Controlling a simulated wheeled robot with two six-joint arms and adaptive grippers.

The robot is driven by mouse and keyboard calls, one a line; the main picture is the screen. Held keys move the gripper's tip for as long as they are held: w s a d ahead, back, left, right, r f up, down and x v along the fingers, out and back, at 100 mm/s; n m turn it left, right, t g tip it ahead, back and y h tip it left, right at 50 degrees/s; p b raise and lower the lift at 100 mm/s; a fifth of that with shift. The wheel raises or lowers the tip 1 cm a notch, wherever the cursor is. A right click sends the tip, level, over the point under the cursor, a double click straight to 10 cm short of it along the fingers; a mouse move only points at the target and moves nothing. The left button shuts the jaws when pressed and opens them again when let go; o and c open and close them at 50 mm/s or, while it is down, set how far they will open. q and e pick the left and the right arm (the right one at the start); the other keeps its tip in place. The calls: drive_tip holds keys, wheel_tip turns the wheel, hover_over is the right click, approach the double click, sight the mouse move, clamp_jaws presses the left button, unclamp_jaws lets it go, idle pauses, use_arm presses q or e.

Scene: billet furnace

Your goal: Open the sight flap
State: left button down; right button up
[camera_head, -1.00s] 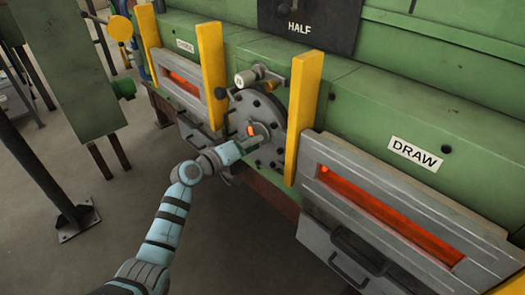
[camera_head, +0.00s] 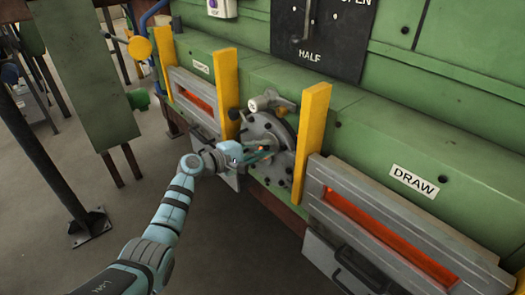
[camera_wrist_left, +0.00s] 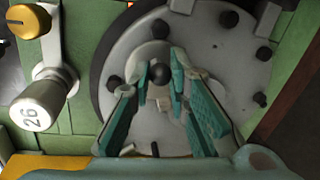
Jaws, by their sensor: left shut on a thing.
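The sight port is a round grey bolted flange (camera_head: 281,165) on the green furnace wall, between two yellow uprights. My left gripper (camera_head: 260,153) reaches it from the left and covers its middle. In the left wrist view the teal fingers stand on both sides of a small dark ball knob (camera_wrist_left: 160,75) in front of the grey disc, and they are shut on it. The disc's bolts and dark rim (camera_wrist_left: 103,65) show around the fingers. The flap's outline is mostly hidden by my gripper, so I cannot tell how far it is turned. My right gripper is not in view.
A white cylinder marked 26 (camera_wrist_left: 40,105) sticks out close beside the flange; the yellow uprights (camera_head: 312,140) (camera_head: 226,90) flank it. Glowing slots in grey doors (camera_head: 385,230) lie either side. A dark post (camera_head: 45,165) stands left; the floor between is clear.

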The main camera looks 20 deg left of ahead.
use_arm(q)
drive_tip(key=shift+w+a+r+n, duration=0.15)
drive_tip(key=shift+a+r+n, duration=0.1)
drive_tip(key=shift+r+n, duration=0.35)
drive_tip(key=shift+f, duration=0.15)
drive_tip(key=c, duration=1.5)
unclamp_jaws()
drive_tip(key=shift+w, duration=0.1)
drive_tip(key=v, duration=1.2)
drive_tip(key=shift+a+f, duration=0.15)
